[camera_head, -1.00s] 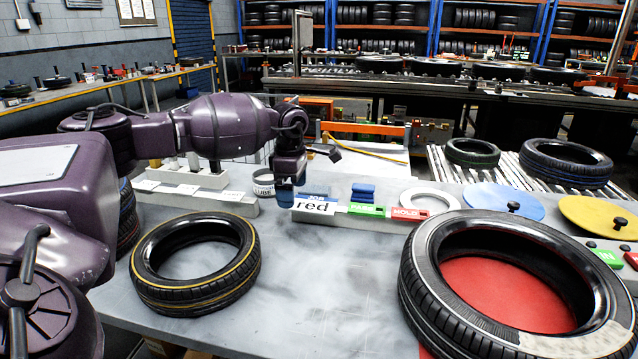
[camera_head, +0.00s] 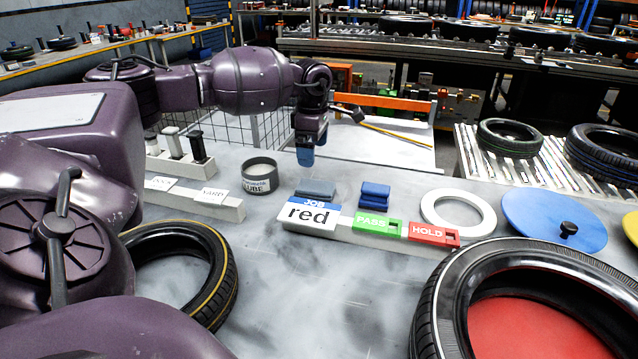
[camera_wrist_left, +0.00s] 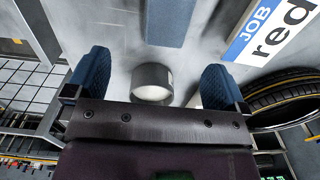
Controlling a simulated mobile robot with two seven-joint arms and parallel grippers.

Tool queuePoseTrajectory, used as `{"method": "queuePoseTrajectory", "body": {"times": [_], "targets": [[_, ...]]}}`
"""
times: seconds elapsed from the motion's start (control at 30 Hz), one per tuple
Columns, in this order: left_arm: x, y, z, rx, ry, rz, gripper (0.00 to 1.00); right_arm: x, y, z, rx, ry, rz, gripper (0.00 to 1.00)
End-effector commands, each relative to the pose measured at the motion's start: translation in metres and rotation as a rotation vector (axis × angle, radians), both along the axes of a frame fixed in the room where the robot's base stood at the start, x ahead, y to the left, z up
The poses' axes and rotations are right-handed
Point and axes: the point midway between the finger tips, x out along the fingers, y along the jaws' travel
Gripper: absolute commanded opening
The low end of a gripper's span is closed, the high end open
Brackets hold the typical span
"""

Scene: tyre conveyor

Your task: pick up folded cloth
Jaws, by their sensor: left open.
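A blue, layered folded cloth (camera_head: 374,195) lies on the table behind the green PASS block. A flatter grey-blue piece (camera_head: 316,190), perhaps also cloth, lies to its left behind the JOB red card; I cannot tell its material. A grey-blue strip (camera_wrist_left: 157,20), probably that flatter piece, shows at the top of the left wrist view, ahead of the fingers. My left gripper (camera_head: 307,150) hangs above the table, behind the flatter piece. In the left wrist view the gripper (camera_wrist_left: 159,88) is open and empty, with blue fingertips. My right gripper is not in view.
The LUBE tin (camera_head: 259,175) stands left of the flatter piece; it appears between the fingers in the wrist view (camera_wrist_left: 152,83). The JOB red card (camera_head: 311,213), HOLD block (camera_head: 434,235) and white ring (camera_head: 458,212) are nearby. Tyres (camera_head: 215,270) flank clear table.

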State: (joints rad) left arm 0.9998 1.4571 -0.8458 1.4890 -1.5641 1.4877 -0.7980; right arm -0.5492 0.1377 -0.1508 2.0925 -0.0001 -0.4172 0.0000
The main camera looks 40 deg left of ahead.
Motion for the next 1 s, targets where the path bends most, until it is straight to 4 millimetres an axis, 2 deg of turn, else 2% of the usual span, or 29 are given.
{"method": "queuePoseTrajectory", "body": {"times": [0.17,0.4,0.67,1.0], "targets": [[0.000,0.000,-0.014,0.000,0.002,0.000,1.00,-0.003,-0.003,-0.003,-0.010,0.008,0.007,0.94],[-0.001,-0.001,-0.049,-0.001,0.004,0.000,1.00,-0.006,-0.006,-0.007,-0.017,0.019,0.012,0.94],[-0.001,-0.003,-0.064,0.000,0.001,-0.001,1.00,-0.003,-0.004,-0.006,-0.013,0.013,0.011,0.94],[-0.003,-0.010,-0.106,-0.001,0.003,0.000,1.00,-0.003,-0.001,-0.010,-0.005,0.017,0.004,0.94]]}}
